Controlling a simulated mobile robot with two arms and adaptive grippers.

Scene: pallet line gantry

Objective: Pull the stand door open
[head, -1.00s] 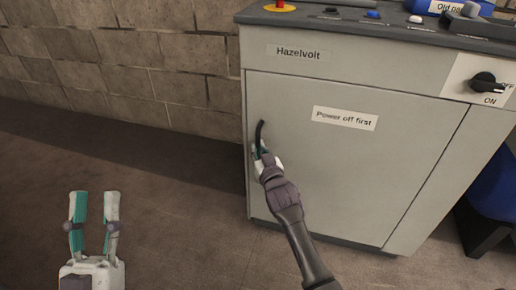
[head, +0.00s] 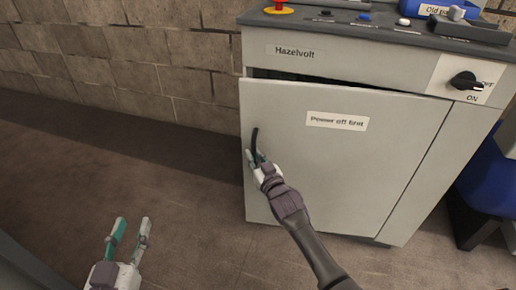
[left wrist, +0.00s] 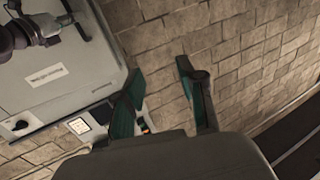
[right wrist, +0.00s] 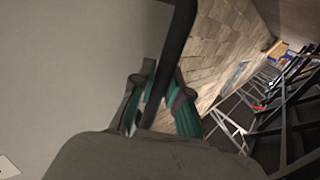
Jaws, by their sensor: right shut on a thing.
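The stand door (head: 330,170) is a pale grey panel with a "Power off first" label (head: 337,121). It stands slightly ajar, with a dark gap along its top edge and its left edge swung out. My right gripper (head: 256,166) is shut on the black door handle (head: 254,142) near the door's left edge. In the right wrist view the handle (right wrist: 176,50) runs between the fingers (right wrist: 158,98). My left gripper (head: 131,232) is open and empty over the floor at the lower left. Its spread fingers (left wrist: 165,95) show in the left wrist view.
The grey stand (head: 350,58) carries a "Hazelvolt" label, a red knob (head: 279,6) on top and a black rotary switch (head: 466,81) at right. A blue object (head: 490,180) is at its right. A block wall (head: 130,70) stands behind. The floor at left is clear.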

